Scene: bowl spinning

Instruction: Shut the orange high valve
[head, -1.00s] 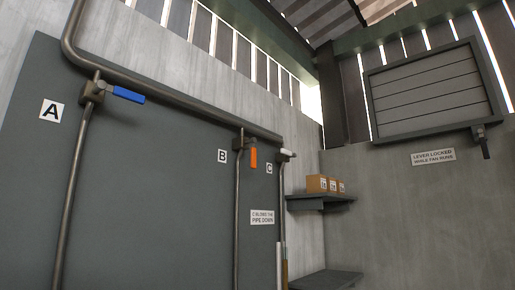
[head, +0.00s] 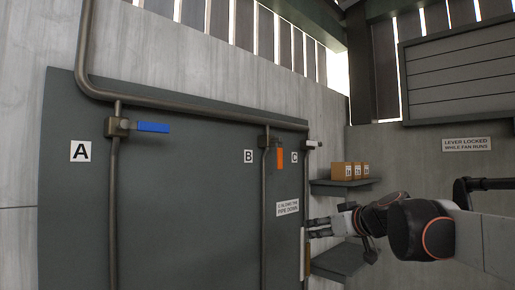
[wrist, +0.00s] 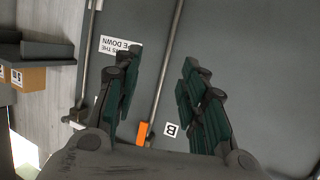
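The orange valve handle (head: 280,158) hangs downward beside the vertical pipe at label B (head: 248,156) on the dark panel. Its valve body (head: 264,143) sits on that pipe just above. The orange handle also shows in the wrist view (wrist: 142,133), low between my fingers in the picture. My gripper (wrist: 162,58) is open and empty, its two dark green-padded fingers spread apart. In the head view my gripper (head: 318,228) is right of the orange handle and lower, near the C pipe.
A blue handle (head: 153,127) lies horizontal at label A (head: 80,151). A white handle (head: 314,144) is at C. A shelf (head: 335,187) with several boxes (head: 342,171) and a lower ledge (head: 340,259) stand close to my arm. A sign (head: 288,208) hangs below C.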

